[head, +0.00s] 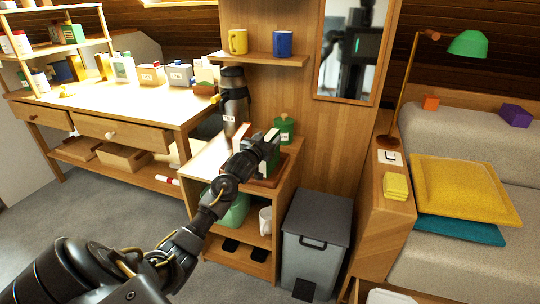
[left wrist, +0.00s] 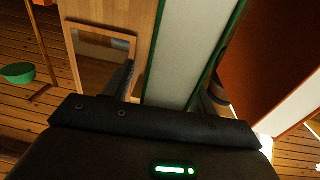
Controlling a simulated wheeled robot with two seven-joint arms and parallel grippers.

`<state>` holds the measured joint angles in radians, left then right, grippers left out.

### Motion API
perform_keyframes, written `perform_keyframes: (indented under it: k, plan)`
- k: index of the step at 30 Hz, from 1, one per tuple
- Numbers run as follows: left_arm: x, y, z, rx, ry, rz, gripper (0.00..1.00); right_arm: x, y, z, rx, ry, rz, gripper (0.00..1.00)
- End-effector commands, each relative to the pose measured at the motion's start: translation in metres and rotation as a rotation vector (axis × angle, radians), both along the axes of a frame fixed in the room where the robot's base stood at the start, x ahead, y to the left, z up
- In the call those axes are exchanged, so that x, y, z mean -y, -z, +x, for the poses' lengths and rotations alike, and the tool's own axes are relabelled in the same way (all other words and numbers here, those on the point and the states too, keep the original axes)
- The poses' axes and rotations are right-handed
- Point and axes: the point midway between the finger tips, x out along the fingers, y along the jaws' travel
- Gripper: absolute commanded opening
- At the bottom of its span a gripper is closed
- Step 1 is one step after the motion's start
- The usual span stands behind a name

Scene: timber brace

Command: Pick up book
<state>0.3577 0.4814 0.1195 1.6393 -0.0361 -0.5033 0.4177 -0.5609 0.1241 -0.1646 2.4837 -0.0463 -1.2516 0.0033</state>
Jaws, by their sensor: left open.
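My left gripper (head: 264,150) reaches over the small wooden cabinet, close to the books, and its arm covers part of them. In the left wrist view a book with a green cover and pale pages (left wrist: 187,50) stands between the two open fingers (left wrist: 168,88). I cannot tell whether either finger touches it. An orange-red book (left wrist: 265,45) is beside it to the right. In the head view a red and white book (head: 243,133) shows just left of the gripper. My right gripper is in neither view.
A dark flask (head: 233,95) and a green canister (head: 284,129) stand near the books. Above is a shelf with a yellow mug (head: 238,41) and a blue mug (head: 283,43). A grey bin (head: 314,240) stands right of the cabinet.

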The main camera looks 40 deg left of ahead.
Motion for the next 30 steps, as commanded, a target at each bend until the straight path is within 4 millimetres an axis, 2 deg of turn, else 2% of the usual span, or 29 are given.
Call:
perform_keyframes:
  k: [8,11,21,22,30]
  plan:
    - [-0.0011,-0.0001,0.0041,0.0,0.0,0.001,0.57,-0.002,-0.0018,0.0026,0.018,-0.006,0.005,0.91]
    - [-0.0011,-0.0001,0.0041,0.0,0.001,0.001,0.47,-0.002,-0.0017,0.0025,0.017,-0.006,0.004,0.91]
    - [-0.0009,0.0,0.004,0.0,0.001,0.001,0.02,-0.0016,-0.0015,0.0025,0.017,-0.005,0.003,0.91]
    - [-0.0008,0.0,0.004,0.0,0.001,0.001,0.0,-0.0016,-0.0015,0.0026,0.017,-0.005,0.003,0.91]
    - [-0.0009,-0.0014,0.004,0.003,0.001,0.001,0.0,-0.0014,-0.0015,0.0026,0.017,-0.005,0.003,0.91]
